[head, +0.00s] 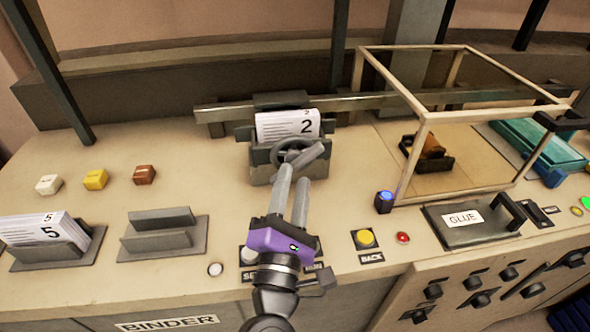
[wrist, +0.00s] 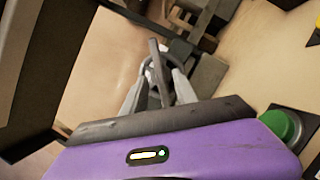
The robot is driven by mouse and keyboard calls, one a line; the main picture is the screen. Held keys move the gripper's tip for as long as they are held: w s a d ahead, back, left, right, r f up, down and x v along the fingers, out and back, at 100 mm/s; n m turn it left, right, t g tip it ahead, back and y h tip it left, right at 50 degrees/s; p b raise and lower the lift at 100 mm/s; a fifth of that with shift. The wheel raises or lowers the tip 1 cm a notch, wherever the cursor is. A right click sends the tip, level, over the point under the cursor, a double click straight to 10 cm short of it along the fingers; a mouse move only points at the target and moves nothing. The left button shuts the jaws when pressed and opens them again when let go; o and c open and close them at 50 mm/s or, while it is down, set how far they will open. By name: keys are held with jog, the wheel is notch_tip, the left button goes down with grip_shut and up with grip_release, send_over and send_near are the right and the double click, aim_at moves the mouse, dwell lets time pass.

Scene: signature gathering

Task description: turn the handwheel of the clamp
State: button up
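The clamp (head: 262,172) is a grey block with upright jaws at the back of the bench. It holds a stack of white sheets marked 2 (head: 285,125). Its dark round handwheel (head: 281,151) faces me; part of it is hidden by a grey bar and my fingers. My purple gripper (head: 295,174) reaches up to the handwheel from the front, its two fingers apart. In the wrist view the handwheel (wrist: 148,72) lies at the fingertips, and a grey bar (wrist: 155,55) passes between them. I cannot tell whether the fingers touch it.
A holder with sheets marked 5 (head: 40,232) and an empty holder (head: 163,233) stand left. Three small blocks (head: 96,179) lie behind them. A framed glass box (head: 428,118), a GLUE lid (head: 470,222) and a yellow BACK button (head: 366,237) are right.

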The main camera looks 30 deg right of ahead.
jog(key=shift+x, duration=1)
jog(key=shift+c, duration=0.2)
grip_shut()
